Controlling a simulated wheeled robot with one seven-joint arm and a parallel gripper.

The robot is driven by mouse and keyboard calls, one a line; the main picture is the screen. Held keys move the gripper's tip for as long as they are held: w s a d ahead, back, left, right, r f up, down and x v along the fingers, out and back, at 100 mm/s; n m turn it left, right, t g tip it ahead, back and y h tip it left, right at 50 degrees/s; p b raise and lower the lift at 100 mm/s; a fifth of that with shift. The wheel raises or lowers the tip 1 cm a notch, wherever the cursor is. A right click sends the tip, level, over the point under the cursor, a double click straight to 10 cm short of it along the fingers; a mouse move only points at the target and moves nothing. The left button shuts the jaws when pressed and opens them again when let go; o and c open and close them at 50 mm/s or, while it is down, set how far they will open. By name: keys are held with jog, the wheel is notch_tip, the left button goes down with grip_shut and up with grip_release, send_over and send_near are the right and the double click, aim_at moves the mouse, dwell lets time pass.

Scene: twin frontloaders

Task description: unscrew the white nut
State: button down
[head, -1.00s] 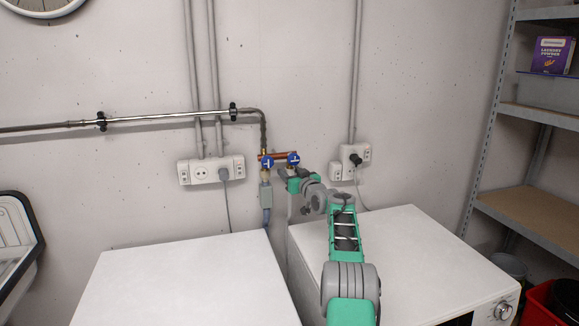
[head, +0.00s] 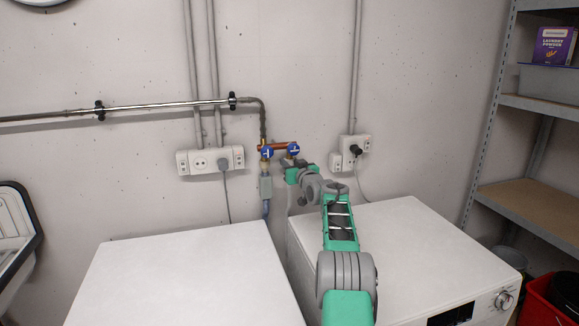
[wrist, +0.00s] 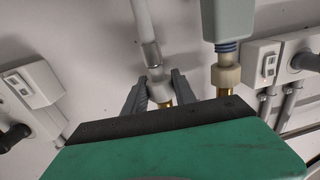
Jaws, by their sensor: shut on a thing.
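The white nut (wrist: 159,92) sits at the end of a grey hose (wrist: 148,38), against a brass fitting (wrist: 166,104) in the wrist view. My gripper (wrist: 160,78) has one grey finger on each side of this nut and is shut on it. In the head view my gripper's end is below the right blue-handled valve (head: 293,150), where my own wrist hides the nut. A second pale nut (wrist: 228,75) is on the neighbouring brass outlet, apart from my fingers, under a grey box with a blue ring.
The left blue-handled valve (head: 267,152) and the grey hose box (head: 266,187) are close beside my gripper. Wall sockets (head: 210,161) and (head: 355,145) flank the pipes. Two white machines (head: 185,275) and (head: 400,245) stand below. A shelf (head: 530,205) is at the right.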

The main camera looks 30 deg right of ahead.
jog(key=shift+a+f+b, duration=0.1)
jog(key=shift+f+b, duration=0.15)
jog(key=shift+b, duration=0.15)
jog(key=shift+m+h+b, duration=0.6)
jog(key=shift+h+b, duration=0.25)
jog(key=shift+h, duration=0.05)
jog(key=m+h, duration=0.1)
jog(key=g+h+b, duration=0.1)
jog(key=shift+w+a+r+m+h, duration=0.1)
jog(key=shift+a+m+h, duration=0.1)
jog(key=shift+m+h, duration=0.15)
jog(key=shift+r+m+g+h, duration=0.2)
jog(key=shift+m+g+h, duration=0.35)
jog(key=shift+g+h, duration=0.1)
jog(key=shift+d+m+g+h+p, duration=0.2)
jog(key=shift+m+g+h+p, duration=0.25)
jog(key=shift+h, duration=0.25)
jog(key=c, duration=1.1)
grip_release()
jog(key=shift+d+f, duration=0.1)
